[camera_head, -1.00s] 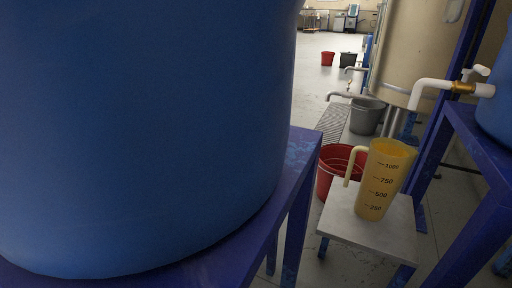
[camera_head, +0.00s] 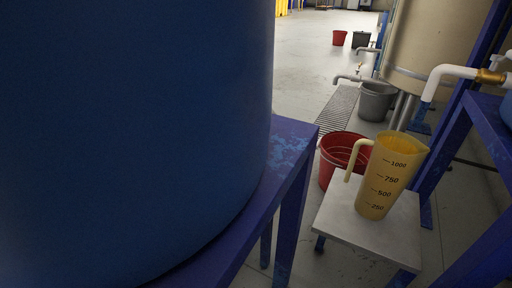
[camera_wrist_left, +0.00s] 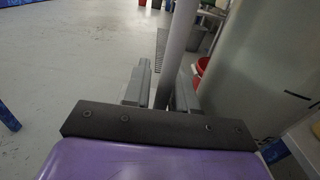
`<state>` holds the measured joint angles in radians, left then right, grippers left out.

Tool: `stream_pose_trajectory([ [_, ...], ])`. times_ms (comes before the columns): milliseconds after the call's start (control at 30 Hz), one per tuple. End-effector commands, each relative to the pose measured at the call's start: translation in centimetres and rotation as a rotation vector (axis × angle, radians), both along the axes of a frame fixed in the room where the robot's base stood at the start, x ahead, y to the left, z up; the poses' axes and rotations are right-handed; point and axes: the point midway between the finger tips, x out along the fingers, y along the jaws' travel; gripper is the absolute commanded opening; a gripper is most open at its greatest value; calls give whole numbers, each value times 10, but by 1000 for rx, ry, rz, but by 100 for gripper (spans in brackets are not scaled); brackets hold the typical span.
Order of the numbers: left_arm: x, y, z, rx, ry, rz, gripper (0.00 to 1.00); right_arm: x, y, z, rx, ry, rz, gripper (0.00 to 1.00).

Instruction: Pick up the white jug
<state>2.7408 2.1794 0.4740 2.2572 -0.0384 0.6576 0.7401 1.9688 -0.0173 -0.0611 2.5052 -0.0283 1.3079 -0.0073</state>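In the left wrist view a large pale grey-white curved body with short dark marks, which looks like the white jug (camera_wrist_left: 255,65), fills the right side. Its upright handle (camera_wrist_left: 178,45) comes down between the fingers of my left gripper (camera_wrist_left: 161,88). The fingers are apart, with a gap visible beside the handle. In the head view neither gripper shows, and I cannot see a white jug there. The jug in that view is yellow (camera_head: 388,180), with black graduations. It stands upright on a small grey-topped stool (camera_head: 340,222).
A large blue barrel (camera_head: 130,130) on a blue stand (camera_head: 290,165) blocks the head view's left. A red bucket (camera_head: 330,165) stands behind the stool, and a grey bucket (camera_head: 375,101) farther back. A white pipe (camera_head: 452,72) projects at right. Open floor (camera_head: 310,60) lies behind.

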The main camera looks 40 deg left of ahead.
Motion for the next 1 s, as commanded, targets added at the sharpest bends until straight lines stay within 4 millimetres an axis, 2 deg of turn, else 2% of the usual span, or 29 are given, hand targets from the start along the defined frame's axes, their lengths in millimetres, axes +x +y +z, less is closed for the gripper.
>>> stream_pose_trajectory([
  [33,-4,4,-2,-3,4,9,10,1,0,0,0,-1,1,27],
  [67,-5,7,-2,-2,3,13,1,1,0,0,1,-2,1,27],
  [100,-7,8,-2,-4,4,16,0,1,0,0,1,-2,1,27],
  [1000,-5,6,-4,-4,8,13,0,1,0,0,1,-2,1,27],
])
